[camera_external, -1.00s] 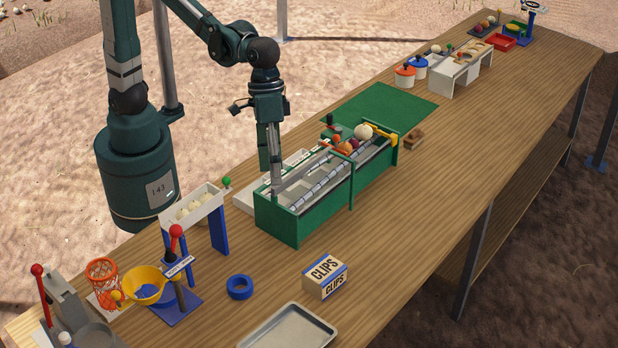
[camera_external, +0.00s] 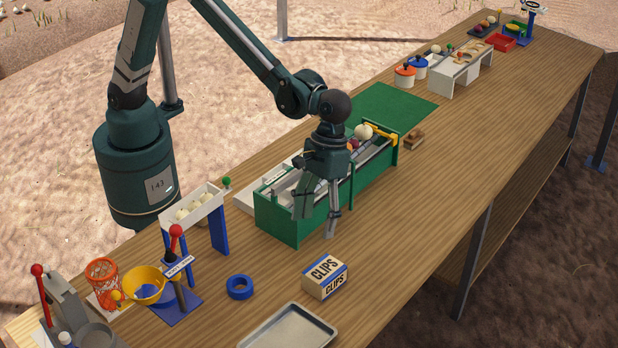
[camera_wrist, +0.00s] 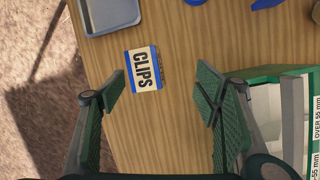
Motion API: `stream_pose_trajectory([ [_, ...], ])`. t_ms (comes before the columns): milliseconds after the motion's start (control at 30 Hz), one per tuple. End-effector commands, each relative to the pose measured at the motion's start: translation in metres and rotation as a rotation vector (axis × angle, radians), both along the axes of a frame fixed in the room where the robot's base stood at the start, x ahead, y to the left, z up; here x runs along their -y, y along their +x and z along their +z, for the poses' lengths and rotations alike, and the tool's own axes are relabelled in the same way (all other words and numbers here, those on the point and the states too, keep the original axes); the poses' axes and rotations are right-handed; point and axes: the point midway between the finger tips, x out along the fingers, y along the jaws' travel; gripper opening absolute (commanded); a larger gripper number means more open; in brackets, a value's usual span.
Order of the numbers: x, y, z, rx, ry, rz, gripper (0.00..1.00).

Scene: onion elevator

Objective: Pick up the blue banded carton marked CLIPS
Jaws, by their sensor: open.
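The CLIPS carton (camera_external: 325,277) is a small cream box with blue bands and dark lettering. It stands on the wooden table in front of the green machine's near end. In the wrist view the carton (camera_wrist: 143,69) lies ahead of the fingertips, nearer the left finger. My gripper (camera_external: 318,225) is open and empty, pointing down beside the green machine, above and behind the carton. Its two padded fingers (camera_wrist: 160,84) are wide apart in the wrist view, with bare table between them.
The green machine (camera_external: 278,222) stands close beside my gripper. A grey metal tray (camera_external: 290,330) lies just in front of the carton, and a blue ring (camera_external: 240,287) lies to its left. The table right of the carton is clear.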

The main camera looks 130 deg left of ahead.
Motion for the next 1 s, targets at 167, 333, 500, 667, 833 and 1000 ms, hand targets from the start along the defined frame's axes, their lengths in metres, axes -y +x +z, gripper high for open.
stream_pose_trajectory([
  [167, -0.002, 0.022, -0.026, -0.054, -0.028, 0.062, 0.62],
  [333, -0.003, 0.040, -0.050, -0.106, -0.050, 0.120, 0.62],
  [500, -0.004, 0.051, -0.069, -0.146, -0.067, 0.162, 0.62],
  [667, -0.004, 0.056, -0.079, -0.165, -0.074, 0.182, 0.62],
  [833, -0.004, 0.057, -0.081, -0.170, -0.075, 0.188, 0.62],
  [1000, -0.004, 0.057, -0.081, -0.170, -0.075, 0.187, 0.62],
])
